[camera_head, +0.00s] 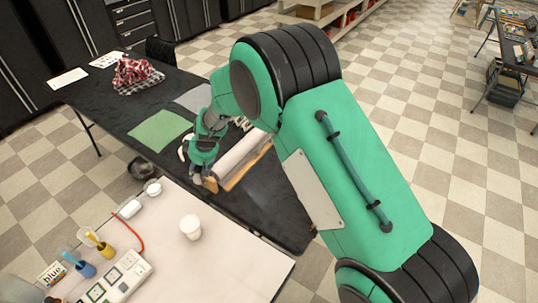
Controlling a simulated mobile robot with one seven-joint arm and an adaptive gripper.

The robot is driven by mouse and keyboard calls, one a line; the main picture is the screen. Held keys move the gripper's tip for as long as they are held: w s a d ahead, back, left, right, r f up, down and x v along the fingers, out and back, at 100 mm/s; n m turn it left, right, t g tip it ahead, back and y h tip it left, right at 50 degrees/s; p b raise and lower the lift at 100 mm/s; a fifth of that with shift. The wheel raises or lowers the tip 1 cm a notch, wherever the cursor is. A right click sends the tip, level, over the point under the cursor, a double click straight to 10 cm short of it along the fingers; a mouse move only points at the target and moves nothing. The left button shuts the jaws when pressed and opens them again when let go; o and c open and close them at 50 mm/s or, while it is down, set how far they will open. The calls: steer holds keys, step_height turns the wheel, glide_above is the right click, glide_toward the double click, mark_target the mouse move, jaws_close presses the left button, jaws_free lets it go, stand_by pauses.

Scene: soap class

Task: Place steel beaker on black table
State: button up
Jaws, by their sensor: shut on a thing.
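My gripper (200,174) is at the end of my green arm, in the middle left of the head view. It shows over the near edge of the black table (108,108), beside the white table. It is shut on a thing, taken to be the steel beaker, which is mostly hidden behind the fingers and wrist. I cannot make out its shape or whether it touches the tabletop.
A green mat (160,130), a grey mat (195,98) and a red checked cloth (135,72) lie on the black table. A large pale roll (243,152) lies right of my gripper. A white cup (190,227) stands on the white table (225,265).

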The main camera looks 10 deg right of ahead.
steer(key=s+d+f+m, duration=0.1)
steer(key=s+d, duration=0.3)
steer(key=d, duration=0.7)
steer(key=s+d+f+m+h+b, duration=0.1)
steer(key=s+d, duration=0.3)
steer(key=d, duration=0.6)
steer(key=s+d+f+m+t+b, duration=0.1)
steer(key=s+d+f+m, duration=0.2)
steer(key=d, duration=0.8)
steer(key=shift+s+d+h, duration=0.3)
steer(key=shift+s+h, duration=0.1)
steer(key=shift+s, duration=0.2)
glide_above(274, 177)
steer(key=shift+f, duration=0.7)
steer(key=shift+f, duration=0.1)
steer(key=shift+f+b, duration=0.7)
steer(key=shift+f, duration=0.95)
steer(key=shift+f, duration=0.15)
